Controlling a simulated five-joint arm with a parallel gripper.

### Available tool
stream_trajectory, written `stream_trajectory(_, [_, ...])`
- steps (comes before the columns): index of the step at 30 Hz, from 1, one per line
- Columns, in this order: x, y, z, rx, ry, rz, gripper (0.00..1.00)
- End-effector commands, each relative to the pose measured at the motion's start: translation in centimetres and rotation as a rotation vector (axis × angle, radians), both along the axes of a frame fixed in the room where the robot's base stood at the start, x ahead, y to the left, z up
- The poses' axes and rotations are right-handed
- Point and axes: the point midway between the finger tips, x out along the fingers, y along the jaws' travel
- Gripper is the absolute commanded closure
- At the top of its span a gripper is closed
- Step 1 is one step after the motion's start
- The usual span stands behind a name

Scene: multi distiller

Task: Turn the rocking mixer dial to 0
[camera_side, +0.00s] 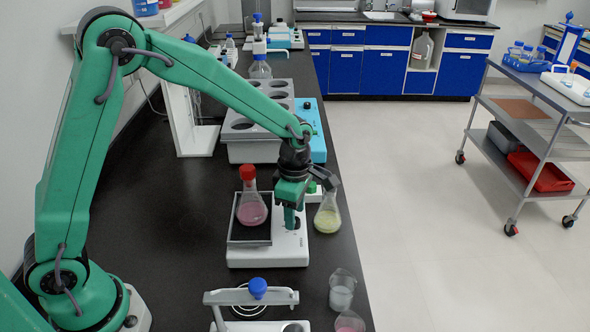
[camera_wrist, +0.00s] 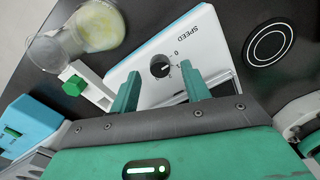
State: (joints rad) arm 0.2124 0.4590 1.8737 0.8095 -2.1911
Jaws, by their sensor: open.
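The rocking mixer (camera_side: 268,255) is a white unit with a dark tray on the black bench. A red-capped flask (camera_side: 251,208) of pink liquid stands on its tray. In the wrist view, the mixer's white panel (camera_wrist: 186,30) carries the word SPEED and a 0, seen upside down. Its black dial (camera_wrist: 160,66) sits below the lettering, with a light pointer mark too small to read surely. My gripper (camera_wrist: 160,71) is open, with one green finger on either side of the dial and gaps visible. In the side view my gripper (camera_side: 290,213) points down over the mixer's right part.
A flask of yellow liquid (camera_side: 327,214) stands close to the right of my gripper. Two beakers stand near the bench's front right edge, one clear (camera_side: 342,292). A white device with a blue knob (camera_side: 257,288) is in front. A grey rack (camera_side: 258,122) stands behind.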

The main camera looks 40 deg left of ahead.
Motion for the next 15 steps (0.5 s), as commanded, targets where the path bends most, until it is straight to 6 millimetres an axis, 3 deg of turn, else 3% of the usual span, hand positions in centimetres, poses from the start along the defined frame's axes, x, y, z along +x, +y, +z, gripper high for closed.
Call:
stream_trajectory(9, [0.1,0.0,4.2,-0.001,-0.005,0.0,0.53])
stream_trajectory(15, [0.0,0.0,5.9,0.0,-0.002,0.001,0.53])
